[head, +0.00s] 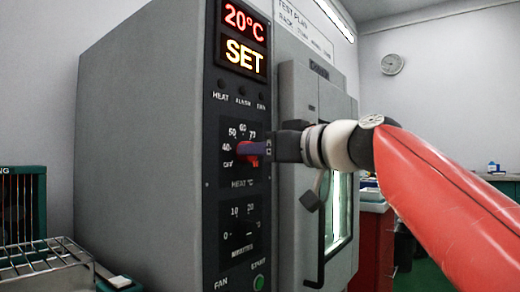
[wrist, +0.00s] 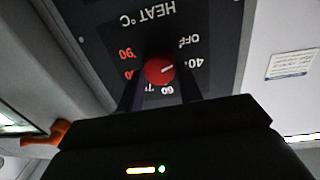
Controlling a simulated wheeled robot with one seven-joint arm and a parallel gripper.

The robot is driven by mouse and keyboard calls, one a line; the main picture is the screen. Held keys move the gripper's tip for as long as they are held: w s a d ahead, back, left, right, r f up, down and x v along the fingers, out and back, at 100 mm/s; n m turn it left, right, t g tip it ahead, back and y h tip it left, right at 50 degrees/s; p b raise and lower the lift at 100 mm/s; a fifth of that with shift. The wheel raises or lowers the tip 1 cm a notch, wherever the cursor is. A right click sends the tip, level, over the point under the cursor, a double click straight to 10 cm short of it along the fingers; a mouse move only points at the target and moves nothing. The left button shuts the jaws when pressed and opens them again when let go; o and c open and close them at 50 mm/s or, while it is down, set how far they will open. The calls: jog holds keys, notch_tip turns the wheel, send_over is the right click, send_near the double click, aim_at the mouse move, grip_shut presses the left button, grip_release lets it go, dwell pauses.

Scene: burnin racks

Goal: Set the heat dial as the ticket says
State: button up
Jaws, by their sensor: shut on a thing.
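The heat dial is a red round knob (wrist: 160,70) with a white pointer line, on the dark control panel (head: 228,200). In the wrist view, which shows the panel upside down, the line points towards the 40 mark, slightly to its OFF side. My gripper (head: 255,149) is shut on the knob, one finger on each side; in the head view it covers most of the dial. The display (head: 243,38) above reads 20°C and SET. No ticket is clearly recognisable; a white label (wrist: 290,64) at right in the wrist view is unreadable.
A minutes dial area (head: 242,222) and green start button (head: 259,282) are below. The chamber door (head: 312,100) with its handle is right of the panel. A wire rack (head: 45,262) stands at lower left. A sign headed TEST PLAN (head: 303,22) is behind.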

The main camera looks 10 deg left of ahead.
jog(key=shift+w+d+f+m+g+p, duration=0.1)
jog(key=shift+m+g+p, duration=0.2)
jog(key=shift+m+p, duration=2.05)
jog(key=shift+w+r+m+g+p, duration=0.1)
jog(key=shift+m+g+p, duration=0.25)
jog(key=shift+m, duration=3.95)
jog(key=shift+w+d+f+m+g+p, duration=0.1)
jog(key=shift+m+g+p, duration=0.15)
jog(key=shift+m+p, duration=2.1)
jog(key=shift+f+m+b, duration=0.1)
jog(key=shift+m+b, duration=0.85)
jog(key=shift+m, duration=0.15)
jog(key=o, duration=1)
jog(key=b+v, duration=0.1)
jog(key=v, duration=0.6)
jog(key=shift+s+d, duration=0.1)
jog(key=shift+d, duration=0.25)
